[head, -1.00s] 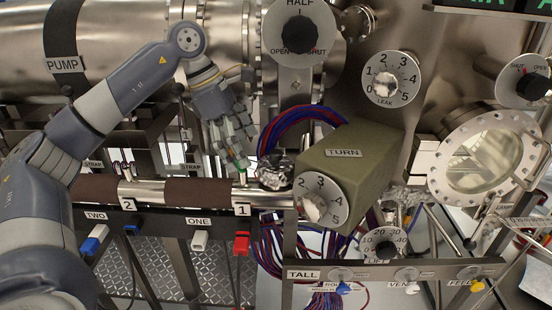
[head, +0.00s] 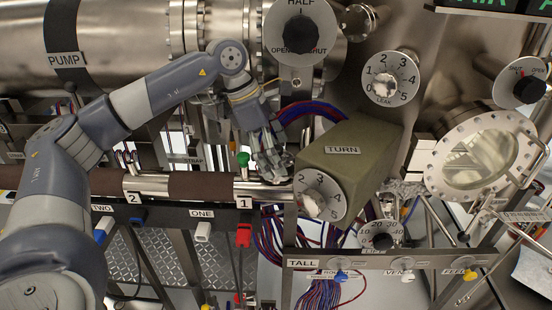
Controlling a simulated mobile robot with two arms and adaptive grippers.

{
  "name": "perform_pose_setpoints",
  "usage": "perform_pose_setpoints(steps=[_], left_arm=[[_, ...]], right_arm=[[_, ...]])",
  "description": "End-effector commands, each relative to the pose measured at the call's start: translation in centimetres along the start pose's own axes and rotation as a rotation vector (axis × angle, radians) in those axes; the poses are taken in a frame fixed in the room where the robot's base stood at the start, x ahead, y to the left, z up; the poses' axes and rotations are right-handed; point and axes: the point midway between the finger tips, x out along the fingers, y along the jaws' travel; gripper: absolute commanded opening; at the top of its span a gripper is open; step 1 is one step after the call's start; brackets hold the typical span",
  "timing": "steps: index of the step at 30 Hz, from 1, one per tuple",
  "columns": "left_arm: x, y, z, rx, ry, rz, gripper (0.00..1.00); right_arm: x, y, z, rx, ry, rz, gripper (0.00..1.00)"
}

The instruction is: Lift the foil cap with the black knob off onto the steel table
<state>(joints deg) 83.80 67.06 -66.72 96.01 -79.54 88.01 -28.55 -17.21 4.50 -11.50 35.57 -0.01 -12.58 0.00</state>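The foil cap (head: 286,160) sits at the right end of the horizontal steel pipe, just left of the olive TURN box. Only a little of its crinkled silver foil shows. Its black knob is hidden behind my fingers. My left gripper (head: 270,163) reaches down from above with its fingers at the cap. I cannot tell whether they are closed on it. My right gripper is not in view. I cannot make out the steel table in this view.
A green knob (head: 243,159) stands on the pipe just left of my fingers. The olive TURN box (head: 350,160) is close on the right. A bundle of red and blue cables (head: 310,112) arches behind the cap. A valve handle labelled HALF (head: 301,34) is above.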

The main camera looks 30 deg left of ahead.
Motion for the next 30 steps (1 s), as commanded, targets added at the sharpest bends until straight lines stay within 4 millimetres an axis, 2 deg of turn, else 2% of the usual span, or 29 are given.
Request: perform_pose_setpoints(steps=[1, 5, 20, 24, 30], left_arm=[[0.0, 0.0, 0.0, 0.0, 0.0, 0.0, 0.82], [0.0, 0.0, 0.0, 0.0, 0.0, 0.0, 0.58], [-0.3, 0.0, 0.1, 0.001, 0.0, 0.0, 0.58], [-1.3, 0.0, 0.7, 0.003, -0.003, 0.002, 0.58], [-1.1, -0.4, -0.1, 0.03, -0.062, 0.072, 0.58]], right_arm=[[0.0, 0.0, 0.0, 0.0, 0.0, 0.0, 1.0], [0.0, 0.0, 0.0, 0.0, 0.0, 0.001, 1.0], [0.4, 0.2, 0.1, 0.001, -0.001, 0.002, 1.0], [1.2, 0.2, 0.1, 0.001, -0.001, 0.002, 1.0], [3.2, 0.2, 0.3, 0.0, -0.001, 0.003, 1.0]])
